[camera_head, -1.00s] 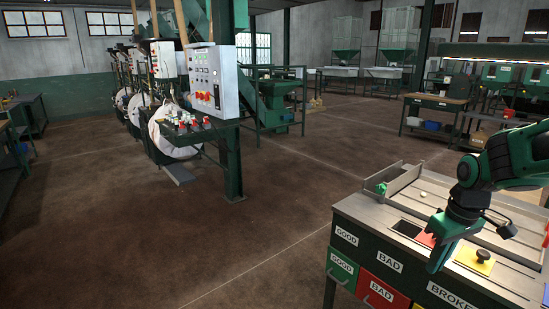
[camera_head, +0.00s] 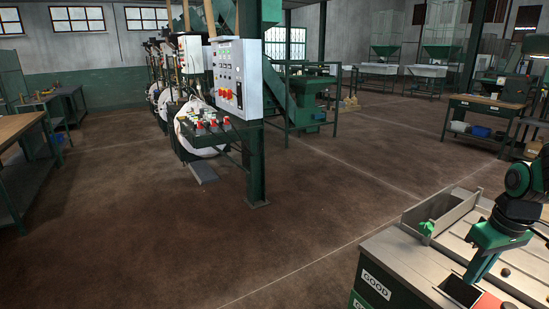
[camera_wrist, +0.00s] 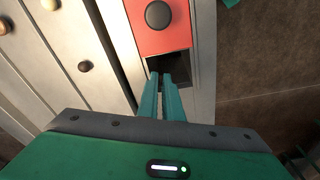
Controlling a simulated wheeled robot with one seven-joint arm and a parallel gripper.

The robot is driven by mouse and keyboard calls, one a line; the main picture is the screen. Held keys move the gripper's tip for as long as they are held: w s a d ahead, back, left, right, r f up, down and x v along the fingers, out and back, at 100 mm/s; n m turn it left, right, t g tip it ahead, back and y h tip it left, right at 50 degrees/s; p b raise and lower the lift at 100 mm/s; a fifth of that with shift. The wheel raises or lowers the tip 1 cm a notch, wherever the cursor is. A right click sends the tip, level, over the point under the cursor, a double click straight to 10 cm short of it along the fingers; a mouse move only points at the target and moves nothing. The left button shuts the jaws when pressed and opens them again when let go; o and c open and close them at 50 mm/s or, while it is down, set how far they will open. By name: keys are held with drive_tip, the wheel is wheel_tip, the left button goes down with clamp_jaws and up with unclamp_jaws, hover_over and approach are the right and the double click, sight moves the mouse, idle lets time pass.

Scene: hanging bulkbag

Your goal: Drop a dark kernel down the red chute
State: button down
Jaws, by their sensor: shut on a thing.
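The red plate (camera_wrist: 176,40) lies on the sorting table, with a dark round knob (camera_wrist: 158,15) on it in the wrist view. A dark square opening (camera_wrist: 182,68) adjoins the plate. In the head view, the red plate (camera_head: 487,304) is partly cut off and the opening (camera_head: 460,291) is beside it. My gripper (camera_wrist: 161,77) points down with its fingertips over the edge of the opening. It also shows in the head view (camera_head: 470,282). Its fingers are close together on a small thing, apparently a dark kernel, mostly hidden between the tips.
A brown kernel (camera_wrist: 85,66) and a pale kernel (camera_wrist: 50,4) lie on the grooved tabletop. A raised metal tray wall (camera_head: 440,215) with a green clamp (camera_head: 427,228) stands at the table's far left. A control cabinet (camera_head: 238,78) and open floor are beyond.

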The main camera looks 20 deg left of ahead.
drive_tip(key=shift+f, duration=2.6)
drive_tip(key=c, duration=1.9)
unclamp_jaws()
drive_tip(key=shift+o, duration=0.2)
drive_tip(key=shift+d, duration=0.15)
drive_tip(key=shift+r, duration=0.15)
approach(470, 287)
drive_tip(key=shift+s+a+r, duration=0.7)
drive_tip(key=shift+s+r, duration=0.3)
drive_tip(key=shift+r, duration=0.05)
